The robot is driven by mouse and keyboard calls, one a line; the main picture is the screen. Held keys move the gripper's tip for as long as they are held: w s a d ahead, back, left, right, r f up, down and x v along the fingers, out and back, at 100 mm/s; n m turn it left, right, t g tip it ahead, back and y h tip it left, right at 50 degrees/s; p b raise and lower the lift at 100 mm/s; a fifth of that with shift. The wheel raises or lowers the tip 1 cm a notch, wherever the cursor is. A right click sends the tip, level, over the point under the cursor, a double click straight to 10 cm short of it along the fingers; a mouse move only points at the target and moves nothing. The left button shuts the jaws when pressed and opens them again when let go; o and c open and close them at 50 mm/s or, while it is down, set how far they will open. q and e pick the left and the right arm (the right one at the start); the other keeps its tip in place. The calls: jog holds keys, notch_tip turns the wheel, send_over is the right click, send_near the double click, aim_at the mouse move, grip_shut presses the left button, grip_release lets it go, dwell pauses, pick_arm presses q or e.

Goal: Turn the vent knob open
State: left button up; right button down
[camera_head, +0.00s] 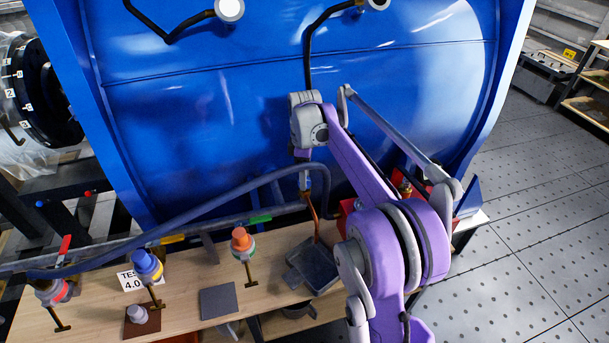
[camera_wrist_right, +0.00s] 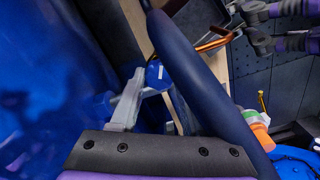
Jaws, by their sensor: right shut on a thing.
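My right gripper (camera_head: 304,182) reaches down in front of the blue tank, at the lower part of its curved wall. In the right wrist view, its grey fingers (camera_wrist_right: 136,98) are shut at a small blue knob with a white mark (camera_wrist_right: 157,75), which I take to be the vent knob. Most of the knob is hidden in the head view, and its exact turn angle is hard to tell. A copper tube (camera_head: 313,214) runs down beside the gripper; it also shows in the right wrist view (camera_wrist_right: 213,44).
The blue tank (camera_head: 215,100) fills the back. A thick dark blue pipe (camera_head: 205,208) curves close to the gripper. The wooden bench (camera_head: 190,292) below holds a grey tray (camera_head: 318,268) and several coloured valves, including an orange-topped one (camera_head: 241,243).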

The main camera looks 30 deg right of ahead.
jog(key=n, duration=0.5)
jog(key=shift+n, duration=0.3)
pick_arm(q)
jog(key=shift+w+r, duration=0.15)
jog(key=shift+r, duration=0.15)
pick_arm(e)
jog(key=n, duration=0.5)
jog(key=shift+n, duration=0.4)
jog(key=shift+c, duration=1.9)
grip_release()
pick_arm(q)
jog(key=shift+w+r+p, duration=0.3)
jog(key=shift+r+p, duration=0.4)
pick_arm(e)
notch_tip(320, 180, up, 11)
jog(key=shift+f, duration=0.1)
